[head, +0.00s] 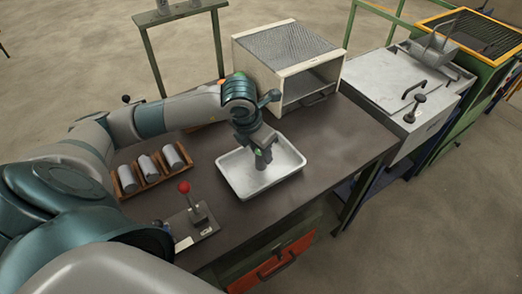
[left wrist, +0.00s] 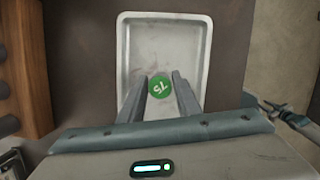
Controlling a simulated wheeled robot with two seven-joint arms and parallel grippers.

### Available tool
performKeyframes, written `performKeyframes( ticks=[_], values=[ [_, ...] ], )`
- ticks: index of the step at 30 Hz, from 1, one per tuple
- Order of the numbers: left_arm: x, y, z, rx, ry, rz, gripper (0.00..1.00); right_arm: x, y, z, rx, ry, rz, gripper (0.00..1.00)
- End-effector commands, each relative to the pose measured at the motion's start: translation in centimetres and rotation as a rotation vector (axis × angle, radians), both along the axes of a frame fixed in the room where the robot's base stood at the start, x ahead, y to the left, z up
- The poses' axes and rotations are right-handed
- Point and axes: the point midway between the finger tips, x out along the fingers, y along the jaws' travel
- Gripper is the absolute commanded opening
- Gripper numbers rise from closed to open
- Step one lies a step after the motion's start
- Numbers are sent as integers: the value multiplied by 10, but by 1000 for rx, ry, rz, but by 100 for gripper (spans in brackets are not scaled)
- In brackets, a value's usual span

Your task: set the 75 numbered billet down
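The 75 billet shows in the left wrist view as a green round end marked 75 (left wrist: 160,86), upside down, with its grey body below it. In the head view its green end (head: 260,153) shows at my left gripper (head: 262,160). My left gripper (left wrist: 161,95) has one finger on each side of the billet and looks shut on it. Gripper and billet are over the white metal tray (head: 238,190), which also shows in the left wrist view (left wrist: 165,18). I cannot tell whether the billet touches the tray floor.
A wooden rack (head: 126,179) with grey billets lies left of the tray. A red-knobbed lever (head: 197,212) stands in front. A mesh-topped furnace box (head: 290,47) with an open front is behind the tray. The dark table (head: 340,140) is clear to the right.

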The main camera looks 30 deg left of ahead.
Motion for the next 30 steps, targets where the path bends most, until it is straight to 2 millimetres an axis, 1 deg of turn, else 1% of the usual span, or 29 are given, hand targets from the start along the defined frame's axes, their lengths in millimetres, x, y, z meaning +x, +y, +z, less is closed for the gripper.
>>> performKeyframes(
  ticks=[1, 2, 11, 15, 17, 20, 23, 30],
  values=[
    [0, 0, 0, 0, 0, 0, 43, 0, 0, 0, 0, 0, 0, 31],
    [0, 0, 0, 0, 0, 0, 45, 0, 0, 0, 0, 0, 0, 31],
    [0, 0, 1, 0, 0, 0, 45, 0, -2, 1, -2, 0, 0, 31],
    [0, 0, 4, 0, 1, 0, 45, 1, -2, 5, -2, 0, 0, 31],
    [-1, 0, 7, 1, -1, 0, 45, 1, -2, 1, -2, 0, 0, 31],
    [-3, 1, 17, -1, -3, 0, 45, 1, -2, -2, -2, 0, -1, 31],
    [-7, 2, 31, 0, -5, -2, 45, 1, -2, -5, -2, 0, -1, 31],
    [-18, 4, 73, 0, -5, 0, 45, 1, -2, -14, -2, 0, -1, 31]
  ],
)
